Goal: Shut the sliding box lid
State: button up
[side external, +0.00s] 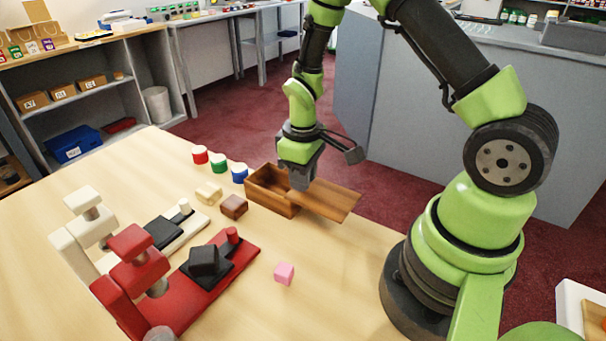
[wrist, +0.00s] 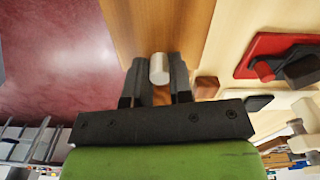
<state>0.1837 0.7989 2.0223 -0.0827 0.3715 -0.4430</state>
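The brown wooden box (side external: 264,194) stands near the table's far edge in the side external view. Its flat lid (side external: 335,203) is slid out to the right, leaving the left part of the box open. In the wrist view the lid (wrist: 145,22) carries a pale grey round knob (wrist: 159,69). My gripper (side external: 300,185) points down over the lid and hides the knob in the side external view. In the wrist view my gripper's (wrist: 159,78) dark fingers lie close against both sides of the knob and look shut on it.
Red (side external: 200,155), green (side external: 219,163) and blue (side external: 239,173) capped pots stand left of the box. A brown block (side external: 234,207) and a cream block (side external: 209,193) are close by.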

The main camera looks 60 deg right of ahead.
grip_shut()
jog(key=w, duration=1.1)
jog(key=shift+w, duration=0.1)
jog(key=o, duration=0.7)
grip_release()
notch_tip(320, 180, up, 10)
